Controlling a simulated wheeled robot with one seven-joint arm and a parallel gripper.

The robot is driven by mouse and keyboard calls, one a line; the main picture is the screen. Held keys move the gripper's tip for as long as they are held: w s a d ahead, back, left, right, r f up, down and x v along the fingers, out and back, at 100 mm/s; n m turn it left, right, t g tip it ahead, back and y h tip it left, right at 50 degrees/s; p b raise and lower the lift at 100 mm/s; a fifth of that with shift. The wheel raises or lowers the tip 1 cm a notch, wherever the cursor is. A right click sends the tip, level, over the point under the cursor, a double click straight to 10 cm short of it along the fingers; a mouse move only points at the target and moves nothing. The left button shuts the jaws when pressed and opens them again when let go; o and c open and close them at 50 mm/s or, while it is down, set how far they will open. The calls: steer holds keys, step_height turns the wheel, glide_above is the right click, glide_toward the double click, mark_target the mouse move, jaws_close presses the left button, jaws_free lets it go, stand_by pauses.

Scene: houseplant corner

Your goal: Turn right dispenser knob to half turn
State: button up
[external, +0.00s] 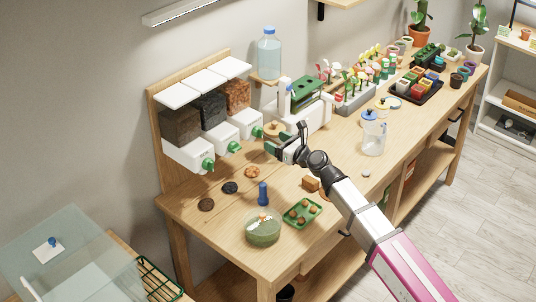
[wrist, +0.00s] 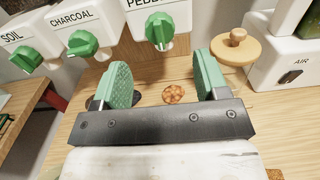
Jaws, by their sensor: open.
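The right dispenser (external: 245,120) holds reddish-brown pebbles, and its label is partly cut off in the wrist view. Its green knob (wrist: 160,29) shows at the top middle of the wrist view, with its raised grip roughly upright. The knob also shows in the external view (external: 257,132). My gripper (wrist: 163,68) is open and empty, its green-padded fingers wide apart. In the wrist view the knob sits above and between the fingertips, not touching either. In the external view my gripper (external: 272,147) is just right of and below the knob.
The charcoal knob (wrist: 82,43) and soil knob (wrist: 26,58) are left of it. A round wooden lid with a peg (wrist: 236,47) is close to my right finger. A pebble patch (wrist: 174,94) lies on the bench below.

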steer(key=v, duration=0.4)
steer(key=w+d+f+n+g+h, duration=0.1)
steer(key=d+f+n+h, duration=0.2)
steer(key=d, duration=0.7)
steer(key=w+d+f+n+g+h, duration=0.1)
steer(key=d+f+n+h, duration=0.2)
steer(key=d, duration=0.7)
steer(key=w+d+f+n+g+h, duration=0.2)
steer(key=d+f+n, duration=0.4)
steer(key=d, duration=0.4)
steer(key=shift+d+n+h, duration=0.1)
steer(key=shift+n+h, duration=0.5)
steer(key=shift+n, duration=0.1)
steer(key=s+d+f+n+g+h, duration=0.35)
steer(key=d+f, duration=0.45)
steer(key=d, duration=0.3)
steer(key=s+f+n+g, duration=0.2)
steer(key=s+f+n, duration=0.3)
steer(key=s+f, duration=0.5)
steer(key=s+f+n+g, duration=0.3)
steer(key=s+f, duration=0.7)
steer(key=f, duration=0.8)
steer(key=shift+s+d+f+n, duration=0.25)
steer(key=shift+s+n, duration=0.05)
steer(key=shift+n, duration=0.75)
